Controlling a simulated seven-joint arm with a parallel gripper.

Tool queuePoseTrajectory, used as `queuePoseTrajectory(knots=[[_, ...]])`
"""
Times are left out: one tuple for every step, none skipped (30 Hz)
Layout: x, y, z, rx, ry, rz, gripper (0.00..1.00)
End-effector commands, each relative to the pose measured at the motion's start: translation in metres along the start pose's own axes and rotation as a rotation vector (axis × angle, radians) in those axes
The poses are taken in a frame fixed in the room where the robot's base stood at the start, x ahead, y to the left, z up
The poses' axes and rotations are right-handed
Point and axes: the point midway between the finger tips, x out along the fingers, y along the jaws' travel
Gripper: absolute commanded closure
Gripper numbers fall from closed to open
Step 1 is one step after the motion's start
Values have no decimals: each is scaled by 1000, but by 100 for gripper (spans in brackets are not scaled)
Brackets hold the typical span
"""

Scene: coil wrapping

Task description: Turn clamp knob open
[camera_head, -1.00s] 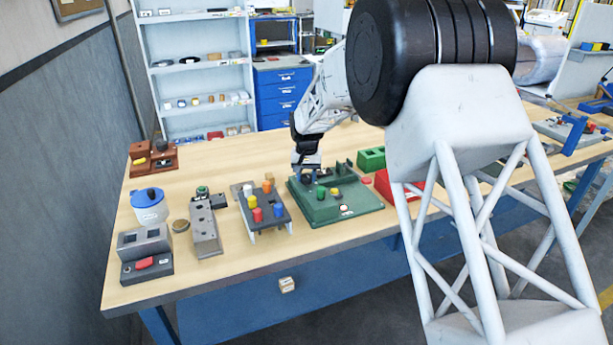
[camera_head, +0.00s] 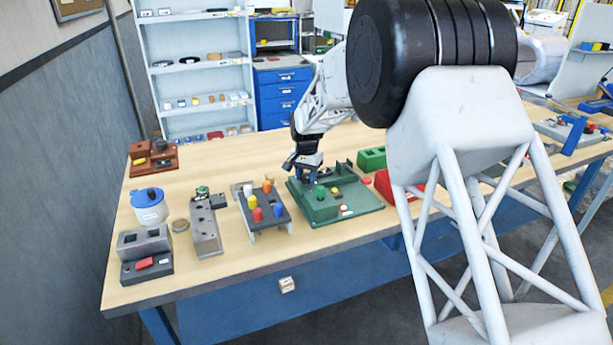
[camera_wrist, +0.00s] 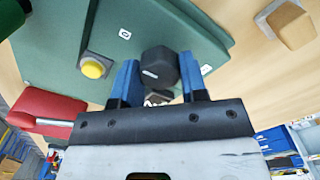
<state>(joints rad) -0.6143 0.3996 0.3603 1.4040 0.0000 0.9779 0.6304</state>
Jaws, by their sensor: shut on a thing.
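The black faceted clamp knob (camera_wrist: 158,66) sits between the two blue fingers of my gripper (camera_wrist: 159,78) in the wrist view. My gripper is shut on it, with one finger on each side. The knob belongs to the green fixture (camera_wrist: 55,45), which also shows on the bench in the head view (camera_head: 367,201). There my gripper (camera_head: 309,180) reaches down at the fixture's back left, and the knob is hidden behind it. A yellow button (camera_wrist: 93,67) lies to the left of the knob in the wrist view.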

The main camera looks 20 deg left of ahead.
Motion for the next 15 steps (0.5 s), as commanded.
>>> queuePoseTrajectory(knots=[[0, 0, 0, 0, -1, 1, 84], [0, 0, 0, 0, -1, 1, 57], [0, 0, 0, 0, -1, 1, 51], [0, 0, 0, 0, -1, 1, 47], [0, 0, 0, 0, -1, 1, 42], [0, 0, 0, -1, -1, 0, 36], [0, 0, 0, -1, -1, 0, 35], [0, 0, 0, -1, -1, 0, 35], [0, 0, 0, -1, 0, 0, 35], [0, 0, 0, -1, 0, 0, 35], [0, 0, 0, -1, 0, 0, 35], [0, 0, 0, -1, 0, 0, 35], [0, 0, 0, -1, 0, 0, 35], [0, 0, 0, -1, 0, 0, 35], [0, 0, 0, -1, 0, 0, 35]])
